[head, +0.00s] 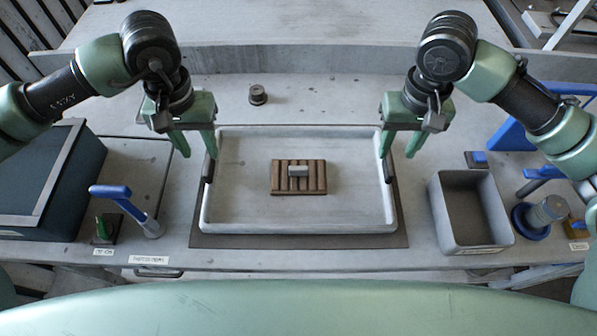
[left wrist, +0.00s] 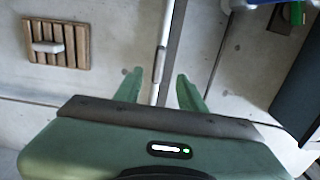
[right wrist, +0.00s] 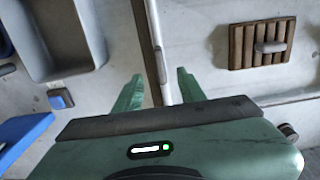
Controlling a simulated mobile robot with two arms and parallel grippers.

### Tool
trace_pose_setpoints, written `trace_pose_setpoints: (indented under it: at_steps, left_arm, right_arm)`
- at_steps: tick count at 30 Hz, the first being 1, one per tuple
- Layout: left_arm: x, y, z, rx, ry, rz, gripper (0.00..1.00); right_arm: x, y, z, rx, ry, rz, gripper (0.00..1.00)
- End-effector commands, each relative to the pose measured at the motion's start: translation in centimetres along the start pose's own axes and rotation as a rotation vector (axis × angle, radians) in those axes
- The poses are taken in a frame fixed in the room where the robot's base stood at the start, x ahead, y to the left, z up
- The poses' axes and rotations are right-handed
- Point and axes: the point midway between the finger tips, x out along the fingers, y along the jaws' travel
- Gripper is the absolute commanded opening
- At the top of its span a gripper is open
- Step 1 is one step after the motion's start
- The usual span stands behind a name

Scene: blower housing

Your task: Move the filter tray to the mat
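The filter tray (head: 230,212) is a wide, shallow pale tray with a dark handle on its left and right sides. A brown mat (head: 300,241) shows along its front and sides; the tray hides the rest. I cannot tell whether the tray rests fully on it. A slatted brown block (head: 283,188) with a grey handle lies inside the tray. My left gripper (head: 197,153) is open at the tray's left rim; the left wrist view shows the rim between its fingers (left wrist: 160,88). My right gripper (head: 398,154) is open at the right rim, likewise between its fingers (right wrist: 159,88).
A grey bin (head: 470,210) and a blue-based cylinder (head: 540,215) stand to the right. A dark box (head: 50,190) and a blue-handled tool (head: 125,205) are at the left. A small dark knob (head: 258,95) sits behind the tray, where the bench is mostly clear.

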Motion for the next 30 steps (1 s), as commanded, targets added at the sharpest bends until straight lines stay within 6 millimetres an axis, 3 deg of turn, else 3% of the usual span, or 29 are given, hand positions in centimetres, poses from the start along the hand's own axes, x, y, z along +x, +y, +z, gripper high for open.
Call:
trace_pose_setpoints:
  at_steps: [8, 21, 30]
  left_arm:
    - [0.5, 0.1, 0.1, -0.001, -0.003, 0.004, 0.40]
    - [6.5, 0.2, 0.1, -0.002, -0.004, 0.006, 0.40]
    - [7.8, 0.3, 0.1, -0.001, -0.001, 0.007, 0.40]
  right_arm:
    - [0.5, 0.0, 0.0, -0.001, -0.001, 0.000, 0.40]
    - [6.5, -0.1, 0.0, -0.001, -0.002, -0.001, 0.40]
    - [7.8, -0.1, 0.0, -0.002, 0.001, -0.002, 0.40]
